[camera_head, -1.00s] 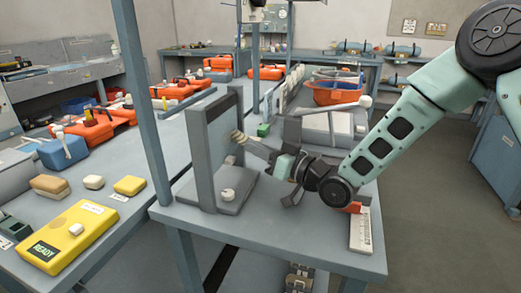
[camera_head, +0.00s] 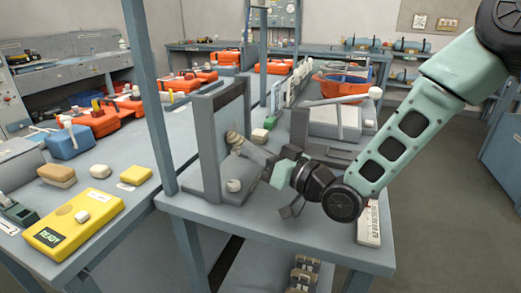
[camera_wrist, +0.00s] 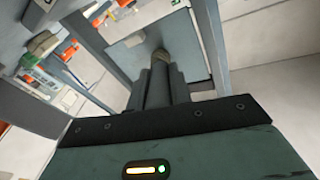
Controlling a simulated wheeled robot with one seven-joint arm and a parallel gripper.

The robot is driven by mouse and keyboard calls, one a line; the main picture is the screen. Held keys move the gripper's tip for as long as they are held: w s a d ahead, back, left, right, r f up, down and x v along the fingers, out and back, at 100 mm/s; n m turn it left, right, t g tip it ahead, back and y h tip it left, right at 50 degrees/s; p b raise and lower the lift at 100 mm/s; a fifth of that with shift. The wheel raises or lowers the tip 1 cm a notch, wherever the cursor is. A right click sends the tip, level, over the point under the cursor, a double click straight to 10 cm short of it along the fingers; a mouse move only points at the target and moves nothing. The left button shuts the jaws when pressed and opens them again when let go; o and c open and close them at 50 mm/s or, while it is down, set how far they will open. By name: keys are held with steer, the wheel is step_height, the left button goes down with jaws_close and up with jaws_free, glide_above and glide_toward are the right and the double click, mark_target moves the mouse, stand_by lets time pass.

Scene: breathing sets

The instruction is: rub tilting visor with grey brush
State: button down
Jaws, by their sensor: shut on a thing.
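The tilting visor (camera_head: 213,133) is a flat pale panel in a grey frame, standing upright on a grey base on the near table. It also shows ahead in the wrist view (camera_wrist: 127,56). My gripper (camera_head: 270,166) is to the right of the visor, shut on the grey brush (camera_head: 246,147). The brush points left, its tan bristle end at the panel's face. In the wrist view the brush (camera_wrist: 160,58) stretches from between the fingers to the panel and appears to touch it. The fingers hide the handle.
A white knob (camera_head: 233,185) sits on the visor's base below the brush. A yellow box (camera_head: 75,222) marked READY and small blocks lie on the left bench. A blue-grey post (camera_head: 150,95) stands left of the visor. An orange bin (camera_head: 340,84) is behind my arm.

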steer(key=shift+s, duration=0.2)
steer(key=shift+s+d, duration=0.35)
steer(key=shift+d, duration=0.55)
steer(key=shift+s+d, duration=0.3)
steer(key=shift+d, duration=0.65)
steer(key=shift+s+d, duration=0.35)
steer(key=shift+d, duration=0.55)
steer(key=shift+d, duration=0.1)
steer(key=d, duration=0.1)
steer(key=s+d, duration=0.1)
steer(key=shift+d, duration=0.35)
steer(key=shift+a, duration=0.15)
steer(key=shift+w+a+b, duration=0.25)
steer(key=shift+w+a, duration=0.2)
steer(key=shift+a, duration=0.7)
steer(key=shift+w+a+b, duration=0.25)
steer(key=shift+w+a, duration=0.15)
steer(key=shift+a, duration=0.7)
steer(key=shift+w+a+b, duration=0.25)
steer(key=shift+w+a, duration=0.2)
steer(key=shift+a, duration=0.7)
steer(key=shift+w+a, duration=0.25)
steer(key=shift+a, duration=0.4)
